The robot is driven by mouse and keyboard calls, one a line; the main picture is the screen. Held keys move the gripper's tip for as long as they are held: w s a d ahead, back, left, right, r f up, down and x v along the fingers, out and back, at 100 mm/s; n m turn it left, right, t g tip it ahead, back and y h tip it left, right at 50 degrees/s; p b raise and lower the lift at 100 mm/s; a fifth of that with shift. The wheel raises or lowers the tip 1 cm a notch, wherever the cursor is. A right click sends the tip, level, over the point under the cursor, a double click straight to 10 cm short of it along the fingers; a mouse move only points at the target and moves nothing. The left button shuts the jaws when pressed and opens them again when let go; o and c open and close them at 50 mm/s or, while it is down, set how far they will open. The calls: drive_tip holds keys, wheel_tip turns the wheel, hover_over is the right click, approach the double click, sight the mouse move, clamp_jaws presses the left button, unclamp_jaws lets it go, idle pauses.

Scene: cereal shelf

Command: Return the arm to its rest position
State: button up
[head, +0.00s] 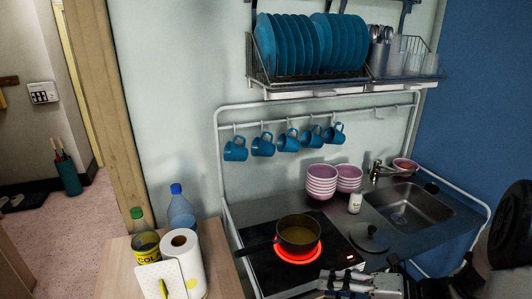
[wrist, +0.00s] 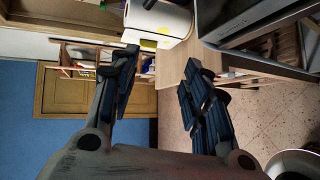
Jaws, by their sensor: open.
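My gripper (head: 335,284) shows at the bottom edge of the head view, in front of the cooktop and right of its lower middle. In the wrist view my gripper (wrist: 160,85) has its two dark fingers well apart, with nothing between them. My dark arm enters at the lower right of the head view. A pot (head: 298,232) with yellowish contents stands on the glowing red burner (head: 290,257). The gripper is nearer the camera than the pot; no contact shows.
A sink (head: 410,207), pink bowls (head: 321,182), a small white shaker (head: 355,203) and a dark lid (head: 369,238) are on the counter. Blue mugs (head: 263,145) hang below the dish rack (head: 310,75). Bottles (head: 181,210) and a paper roll (head: 184,262) stand on the wooden table (head: 118,258) at left.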

drive_tip(key=s+a+r+n+g+h, duration=0.3)
drive_tip(key=s+n, duration=0.3)
drive_tip(key=n, duration=0.4)
drive_tip(key=s+a+r+n+g+h, duration=0.2)
drive_tip(key=s+a+r+n+h, duration=0.15)
drive_tip(key=s+n, duration=0.5)
drive_tip(key=s+d+r+n+t+h, duration=0.2)
drive_tip(key=n+h, duration=0.1)
drive_tip(key=n, duration=0.7)
drive_tip(key=s+d+r+n+t+h, duration=0.2)
drive_tip(key=s+r+n+h, duration=0.1)
drive_tip(key=n, duration=0.8)
drive_tip(key=shift+d+r+h, duration=0.15)
drive_tip(key=shift+d+h, duration=0.2)
drive_tip(key=shift+h, duration=0.1)
